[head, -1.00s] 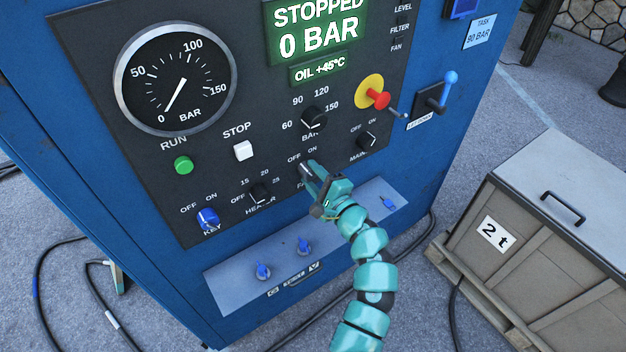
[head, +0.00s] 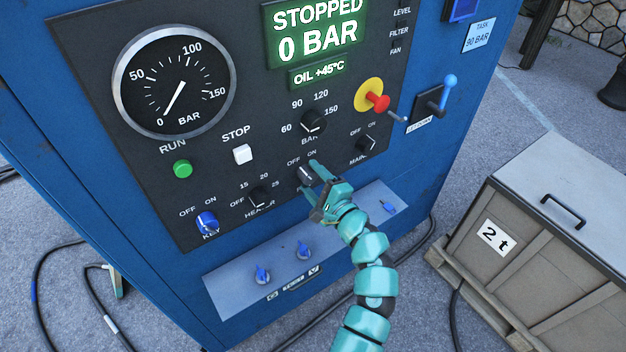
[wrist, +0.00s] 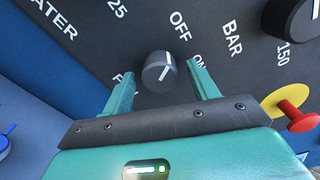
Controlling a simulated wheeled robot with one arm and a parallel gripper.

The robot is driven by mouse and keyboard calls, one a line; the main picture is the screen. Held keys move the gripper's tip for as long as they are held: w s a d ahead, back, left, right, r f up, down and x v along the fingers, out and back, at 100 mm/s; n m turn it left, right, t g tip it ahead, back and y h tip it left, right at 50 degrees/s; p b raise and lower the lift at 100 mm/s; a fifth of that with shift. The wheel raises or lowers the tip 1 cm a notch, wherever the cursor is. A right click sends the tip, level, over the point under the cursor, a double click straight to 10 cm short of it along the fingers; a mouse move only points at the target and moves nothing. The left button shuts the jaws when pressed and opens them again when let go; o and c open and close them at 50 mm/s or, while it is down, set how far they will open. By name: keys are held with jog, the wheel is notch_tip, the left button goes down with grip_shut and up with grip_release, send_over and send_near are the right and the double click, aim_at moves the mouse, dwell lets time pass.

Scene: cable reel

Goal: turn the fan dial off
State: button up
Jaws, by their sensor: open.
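The fan dial (head: 305,176) is a small dark round knob with a white line, below the OFF and ON marks on the black panel. In the wrist view the dial (wrist: 156,74) shows its white line pointing up and slightly right, towards OFF. My teal gripper (head: 309,178) is open at the dial, one finger above it and one below in the head view. In the wrist view my gripper (wrist: 162,80) has a finger on each side of the dial, with gaps between. A finger partly hides the FAN label.
The bar dial (head: 313,121) is above, the heater dial (head: 259,196) to the left and the main switch (head: 367,143) to the right. A red stop button (head: 377,102) protrudes nearby. The display (head: 316,30) reads STOPPED, 0 BAR. A crate (head: 545,260) stands at right.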

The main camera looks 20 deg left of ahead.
jog(key=v, duration=1.7)
jog(key=shift+b, duration=0.3)
jog(key=shift+s+d+f, duration=0.1)
